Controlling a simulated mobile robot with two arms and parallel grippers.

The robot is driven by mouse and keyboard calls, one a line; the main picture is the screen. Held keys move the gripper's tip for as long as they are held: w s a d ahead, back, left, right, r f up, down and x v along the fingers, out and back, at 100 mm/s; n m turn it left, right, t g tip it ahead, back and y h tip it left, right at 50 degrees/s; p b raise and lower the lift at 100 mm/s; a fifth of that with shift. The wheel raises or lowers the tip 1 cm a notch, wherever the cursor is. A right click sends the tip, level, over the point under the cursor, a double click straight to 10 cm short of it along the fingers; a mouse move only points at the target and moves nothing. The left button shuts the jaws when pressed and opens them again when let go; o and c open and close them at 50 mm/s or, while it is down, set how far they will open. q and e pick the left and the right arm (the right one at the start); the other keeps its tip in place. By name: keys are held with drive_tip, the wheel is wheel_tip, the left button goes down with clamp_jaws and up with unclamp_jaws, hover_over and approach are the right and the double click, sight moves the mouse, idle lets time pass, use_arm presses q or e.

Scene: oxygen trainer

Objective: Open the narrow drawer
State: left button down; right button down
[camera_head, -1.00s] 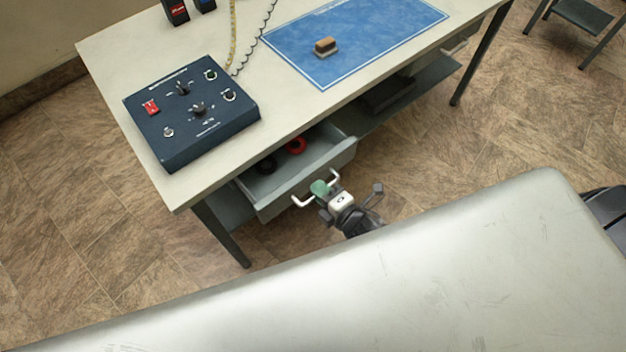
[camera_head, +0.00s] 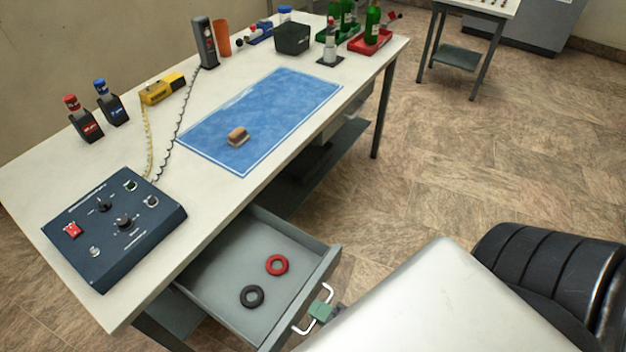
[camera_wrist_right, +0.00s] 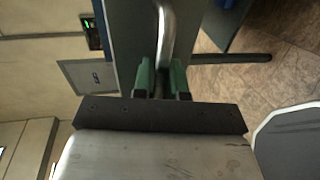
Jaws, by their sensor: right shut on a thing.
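The narrow drawer (camera_head: 318,270) under the workbench stands pulled well out in the head view. A black ring (camera_head: 252,296) and a red ring (camera_head: 277,265) lie inside it. Its pale bar handle (camera_head: 327,291) is on the front face. My right gripper (camera_head: 320,312) is at the handle, mostly hidden behind my own pale body part. In the right wrist view the green fingertips of my right gripper (camera_wrist_right: 161,78) are closed around the handle bar (camera_wrist_right: 166,35). My left gripper is not in view.
The workbench (camera_head: 215,225) carries a dark blue control box (camera_head: 115,225), a blue mat (camera_head: 265,115) with a small brown-topped block (camera_head: 238,136), and bottles in trays at the far end. A black padded seat (camera_head: 550,265) stands at right. Open floor (camera_head: 440,170) lies between.

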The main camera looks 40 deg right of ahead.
drive_tip(key=c, duration=1.2)
unclamp_jaws()
drive_tip(key=shift+s, duration=0.1)
drive_tip(key=b+v, duration=0.1)
drive_tip(key=v, duration=0.9)
drive_tip(key=shift+s+d+r, duration=0.1)
drive_tip(key=shift+s, duration=0.25)
